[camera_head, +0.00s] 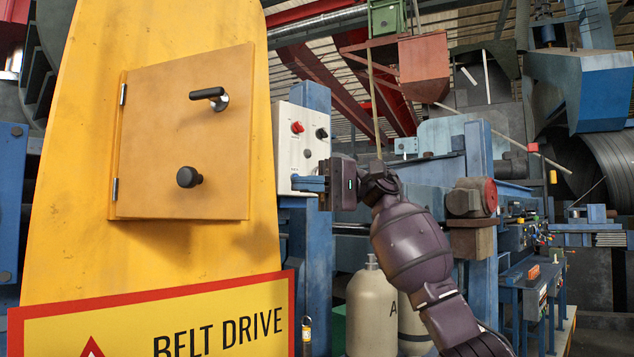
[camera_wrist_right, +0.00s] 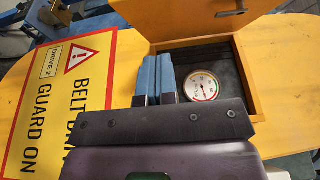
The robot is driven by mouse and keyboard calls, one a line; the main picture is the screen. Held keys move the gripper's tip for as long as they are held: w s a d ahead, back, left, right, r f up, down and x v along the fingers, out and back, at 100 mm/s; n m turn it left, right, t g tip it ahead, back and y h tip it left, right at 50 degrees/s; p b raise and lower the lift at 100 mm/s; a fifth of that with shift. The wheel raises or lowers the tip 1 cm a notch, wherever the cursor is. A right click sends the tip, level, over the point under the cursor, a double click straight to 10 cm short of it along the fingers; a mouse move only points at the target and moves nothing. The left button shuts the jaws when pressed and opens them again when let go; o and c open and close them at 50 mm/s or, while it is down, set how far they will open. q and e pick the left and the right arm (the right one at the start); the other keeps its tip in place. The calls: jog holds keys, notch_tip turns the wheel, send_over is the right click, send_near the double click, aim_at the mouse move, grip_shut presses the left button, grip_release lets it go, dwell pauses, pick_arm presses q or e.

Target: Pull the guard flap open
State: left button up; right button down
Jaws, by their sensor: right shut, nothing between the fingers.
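The guard flap (camera_head: 150,140) is a square orange-yellow panel on the tall yellow guard (camera_head: 75,250), with hinges on its left edge. It carries a black lever handle (camera_head: 208,95) and a round black knob (camera_head: 189,177). In the right wrist view the flap (camera_wrist_right: 180,15) stands open, away from a dark recess (camera_wrist_right: 222,60) with a round gauge (camera_wrist_right: 201,87) inside. My right gripper (camera_head: 298,184) is right of the flap in the head view, its blue fingers pointing left, apart from the flap. Its fingers (camera_wrist_right: 156,78) are shut and empty. My left gripper is not in view.
A white control box (camera_head: 300,150) with a red button is on a blue post behind my right gripper. A yellow belt drive sign (camera_head: 190,320) is low on the guard. Pale gas cylinders (camera_head: 371,310) stand below my right arm.

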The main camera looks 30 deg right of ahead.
aim_at(243, 180)
jog(key=a, duration=0.2)
jog(key=s+a+p, duration=0.1)
jog(key=a, duration=0.4)
jog(key=shift+s, duration=0.35)
jog(key=shift+s+a+p, duration=0.3)
jog(key=shift+s, duration=0.1)
jog(key=shift+a, duration=0.2)
jog(key=shift+s, duration=0.1)
